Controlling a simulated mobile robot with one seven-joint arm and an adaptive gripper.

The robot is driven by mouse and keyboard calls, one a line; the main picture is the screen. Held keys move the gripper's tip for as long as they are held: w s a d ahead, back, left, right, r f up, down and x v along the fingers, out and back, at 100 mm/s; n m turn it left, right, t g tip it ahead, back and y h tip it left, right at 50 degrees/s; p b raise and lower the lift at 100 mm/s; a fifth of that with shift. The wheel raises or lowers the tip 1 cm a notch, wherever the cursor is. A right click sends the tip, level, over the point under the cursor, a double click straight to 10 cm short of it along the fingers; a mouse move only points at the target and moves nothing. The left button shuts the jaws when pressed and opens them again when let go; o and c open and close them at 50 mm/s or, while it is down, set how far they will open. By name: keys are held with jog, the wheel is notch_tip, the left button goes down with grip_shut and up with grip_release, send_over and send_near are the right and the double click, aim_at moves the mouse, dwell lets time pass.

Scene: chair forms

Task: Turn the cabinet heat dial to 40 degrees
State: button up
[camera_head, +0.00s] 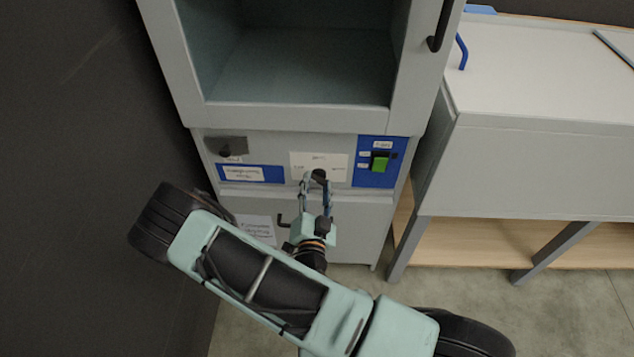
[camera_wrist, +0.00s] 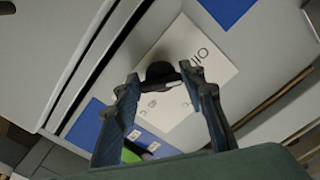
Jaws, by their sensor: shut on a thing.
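The grey cabinet (camera_head: 270,118) has a front panel with a white dial plate (camera_head: 335,163) in its middle. The dark round dial (camera_head: 319,175) sits on this plate; in the wrist view the dial (camera_wrist: 160,71) lies between my fingertips, with a light pointer mark beside it. My gripper (camera_head: 317,184) is shut on the dial, one finger on each side; it also shows in the wrist view (camera_wrist: 162,86). The plate's lettering (camera_wrist: 203,52) is partly visible but too small to read as degrees. The fingers hide part of the plate.
A green switch (camera_head: 380,162) on a blue panel is right of the dial. A black knob (camera_head: 228,146) and a blue label strip (camera_head: 250,173) are left. The cabinet's upper chamber (camera_head: 300,65) is open. A white-topped bench (camera_head: 545,100) stands to the right, and a dark wall left.

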jog(key=m+p, duration=0.1)
jog(key=m, duration=0.1)
jog(key=m+p, duration=0.1)
jog(key=m, duration=0.1)
jog(key=m+p, duration=0.1)
jog(key=m, duration=0.1)
jog(key=shift+a+r, duration=0.1)
jog(key=shift+r, duration=0.2)
jog(key=m+p, duration=0.3)
jog(key=m, duration=0.3)
jog(key=shift+r+m, duration=0.15)
jog(key=shift+m, duration=0.25)
jog(key=m+p, duration=0.2)
jog(key=m, duration=0.4)
jog(key=shift+r, duration=0.15)
jog(key=m+p, duration=0.2)
jog(key=m, duration=0.4)
jog(key=shift+m, duration=0.3)
jog(key=o, duration=1.2)
jog(key=shift+c, duration=0.2)
jog(key=shift+d, duration=0.2)
notch_tip(320, 180, up, 10)
jog(key=shift+f, duration=0.1)
